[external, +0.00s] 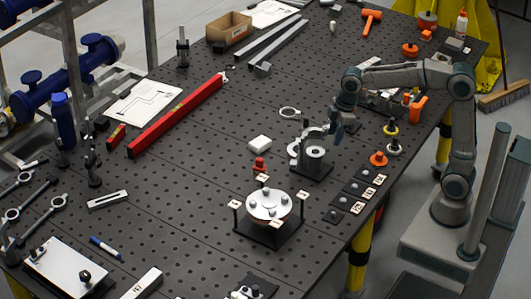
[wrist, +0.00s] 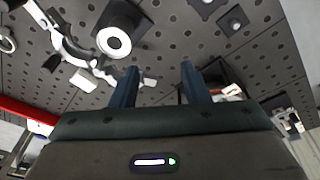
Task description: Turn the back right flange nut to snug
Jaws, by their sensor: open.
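A round pale flange (external: 268,205) sits on a black base plate (external: 268,236) in the near middle of the table. Small dark nuts show on its top, too small to tell how far each is turned. Marker cards on posts stand around it, one at the back right (external: 307,196). My gripper (external: 338,131) is above the table, behind and to the right of the flange, near a black block with a pale ring (external: 315,152). In the wrist view my gripper (wrist: 160,82) is open, with nothing between its fingers. The flange is not clear in that view.
The black block's ring (wrist: 115,42) also shows in the wrist view. A red knob (external: 259,164) and a white block (external: 260,143) stand behind the flange. Dark tiles with cards (external: 356,208) line the right edge.

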